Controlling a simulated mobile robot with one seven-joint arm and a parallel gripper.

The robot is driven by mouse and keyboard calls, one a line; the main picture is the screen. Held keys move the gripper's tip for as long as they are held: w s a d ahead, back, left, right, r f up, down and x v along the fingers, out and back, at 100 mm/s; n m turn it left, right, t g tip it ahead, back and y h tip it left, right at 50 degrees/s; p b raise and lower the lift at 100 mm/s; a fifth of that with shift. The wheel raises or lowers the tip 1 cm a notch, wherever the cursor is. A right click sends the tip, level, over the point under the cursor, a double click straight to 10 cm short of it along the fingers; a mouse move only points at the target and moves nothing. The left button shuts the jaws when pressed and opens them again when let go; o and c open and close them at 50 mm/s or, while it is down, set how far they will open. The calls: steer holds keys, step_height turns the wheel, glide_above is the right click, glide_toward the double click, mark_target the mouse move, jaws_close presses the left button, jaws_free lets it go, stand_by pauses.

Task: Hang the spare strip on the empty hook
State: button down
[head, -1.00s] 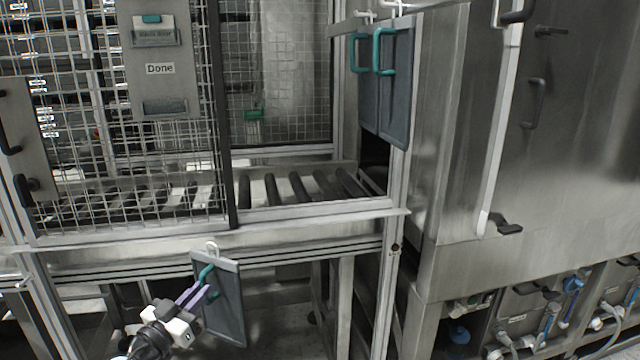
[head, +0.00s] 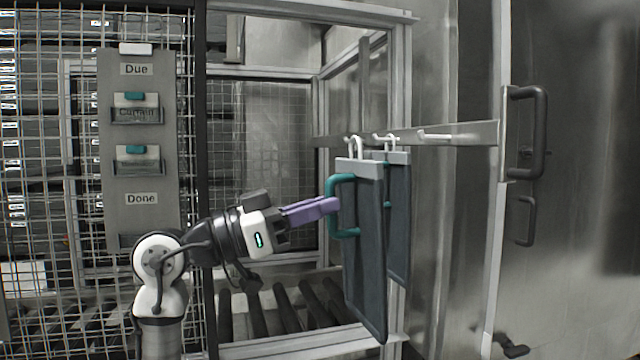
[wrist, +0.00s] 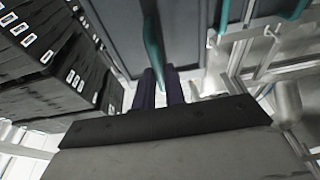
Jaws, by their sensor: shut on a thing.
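My gripper (head: 325,208), with purple fingers, is shut on the teal handle (head: 333,190) of the spare strip (head: 364,255). The strip is a dark grey panel with a pale top bar and white hook (head: 357,148), held upright. The wrist view shows the handle (wrist: 153,45) between the fingers (wrist: 160,90). The strip's hook overlaps the rail (head: 465,134) in the picture; I cannot tell whether they touch. Another dark strip (head: 399,220) hangs just behind, partly hidden. A bare white hook (head: 435,137) shows on the rail to its right.
A steel door with a dark handle (head: 527,132) stands right of the rail. A wire mesh fence with a "Due/Done" board (head: 140,175) is at left. Rollers (head: 285,312) lie below. A frame post (head: 397,80) stands close by the strips.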

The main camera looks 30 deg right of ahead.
steer(key=shift+s+d+r+g, duration=0.2)
steer(key=shift+s+r, duration=0.3)
steer(key=shift+r, duration=0.05)
steer(key=shift+s+d+r+g, duration=0.15)
steer(key=shift+s+r+g, duration=0.05)
steer(key=shift+s+r, duration=0.35)
steer(key=s+d+f, duration=0.1)
steer(key=s+d, duration=0.1)
steer(key=d, duration=0.9)
steer(key=shift+s+d, duration=0.2)
steer(key=shift+s, duration=0.1)
stand_by(0.3)
stand_by(0.6)
